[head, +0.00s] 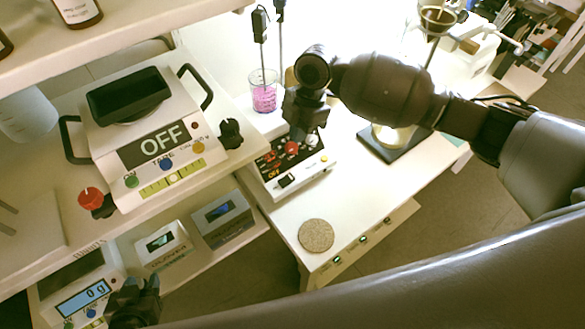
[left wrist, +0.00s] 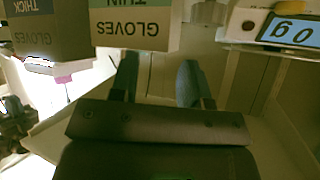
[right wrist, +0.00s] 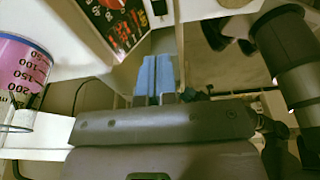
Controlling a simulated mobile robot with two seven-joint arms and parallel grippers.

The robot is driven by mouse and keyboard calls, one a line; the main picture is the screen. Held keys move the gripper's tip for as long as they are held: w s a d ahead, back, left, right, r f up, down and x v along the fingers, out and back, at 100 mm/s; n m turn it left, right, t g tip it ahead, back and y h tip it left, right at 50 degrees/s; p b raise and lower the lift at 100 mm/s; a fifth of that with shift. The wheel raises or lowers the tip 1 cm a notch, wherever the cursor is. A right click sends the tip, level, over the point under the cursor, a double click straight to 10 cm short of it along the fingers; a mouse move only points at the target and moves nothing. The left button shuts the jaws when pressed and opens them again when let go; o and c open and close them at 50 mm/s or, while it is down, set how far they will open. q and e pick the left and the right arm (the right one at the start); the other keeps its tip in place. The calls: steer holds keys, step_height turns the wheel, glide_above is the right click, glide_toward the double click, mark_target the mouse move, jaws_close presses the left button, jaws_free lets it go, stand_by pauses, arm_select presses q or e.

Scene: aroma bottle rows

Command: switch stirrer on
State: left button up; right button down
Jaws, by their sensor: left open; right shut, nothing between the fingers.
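The white stirrer (head: 318,160) stands on the white bench in the head view, with a black panel, a red knob (head: 291,148), a small orange OFF readout (head: 274,173) and a dark switch (head: 287,181) on its front. A beaker of pink liquid (head: 264,97) stands at its back; it also shows in the right wrist view (right wrist: 22,80). My right gripper (head: 300,128) is shut and empty, just above the panel near the red knob; contact cannot be told. My left gripper (head: 135,300) is open and empty, low at left.
A larger device with a big OFF sign (head: 162,145) stands on the left shelf. Below are glove boxes (head: 222,218) and a scale reading 0 g (head: 82,298), near my left gripper. A round cork mat (head: 316,235) lies at the bench's front; the bench around it is clear.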

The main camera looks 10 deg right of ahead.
mark_target(292, 177)
steer(key=x, duration=0.8)
steer(key=b+x, duration=0.1)
steer(key=x, duration=0.3)
steer(key=shift+w+d+f, duration=0.1)
steer(key=shift+d+f, duration=0.2)
steer(key=shift+d, duration=0.05)
steer(key=shift+d+f, duration=0.1)
steer(key=shift+f, duration=0.6)
steer(key=shift+d+f+y+b, duration=0.2)
steer(key=shift+f+y+b, duration=0.3)
steer(key=shift+f+b, duration=0.3)
steer(key=shift+r, duration=0.35)
steer(key=shift+a, duration=0.1)
